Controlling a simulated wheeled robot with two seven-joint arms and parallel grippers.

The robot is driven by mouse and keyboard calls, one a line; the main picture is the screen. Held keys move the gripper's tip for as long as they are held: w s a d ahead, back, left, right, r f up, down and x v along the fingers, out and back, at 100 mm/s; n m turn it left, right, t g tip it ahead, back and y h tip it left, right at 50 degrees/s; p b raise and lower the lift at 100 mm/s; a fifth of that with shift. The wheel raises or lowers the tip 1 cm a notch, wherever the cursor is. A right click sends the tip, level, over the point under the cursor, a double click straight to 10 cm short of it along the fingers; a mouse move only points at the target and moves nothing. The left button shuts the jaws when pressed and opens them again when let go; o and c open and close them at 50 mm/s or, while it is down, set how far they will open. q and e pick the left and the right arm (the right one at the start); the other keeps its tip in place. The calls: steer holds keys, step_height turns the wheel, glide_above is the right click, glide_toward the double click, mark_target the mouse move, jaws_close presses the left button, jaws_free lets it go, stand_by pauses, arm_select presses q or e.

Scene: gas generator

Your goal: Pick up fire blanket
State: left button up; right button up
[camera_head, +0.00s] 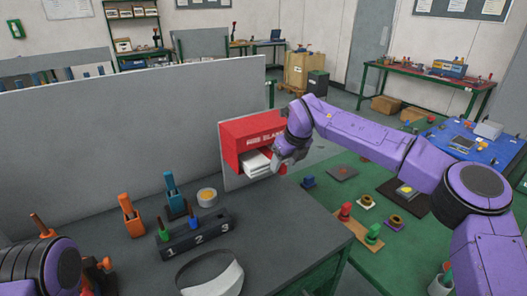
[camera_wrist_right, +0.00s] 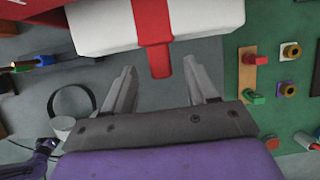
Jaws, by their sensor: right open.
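The fire blanket is a white folded bundle (camera_head: 257,161) in the lower opening of a red box (camera_head: 250,138) on an upright panel. In the right wrist view the white bundle (camera_wrist_right: 108,27) fills the top, with a red strap (camera_wrist_right: 162,60) hanging from it. My right gripper (camera_head: 287,163) is just right of the bundle in the head view. In the wrist view its two fingers (camera_wrist_right: 165,80) are apart, with the strap's lower end between and just beyond the tips. Nothing is held. Of my left arm, only a purple link shows at lower left.
The grey bench holds a numbered block (camera_head: 194,236), a tape roll (camera_head: 207,196), orange (camera_head: 131,215) and teal (camera_head: 175,195) tools, and a white band (camera_head: 211,276). The green table (camera_head: 345,205) carries several small coloured parts. A grey partition (camera_head: 130,145) stands behind the bench.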

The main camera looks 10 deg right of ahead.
steer(key=shift+x, duration=1.2)
jaws_close()
arm_select(q)
steer(key=shift+r, duration=0.45)
arm_select(e)
steer(key=shift+r, duration=0.1)
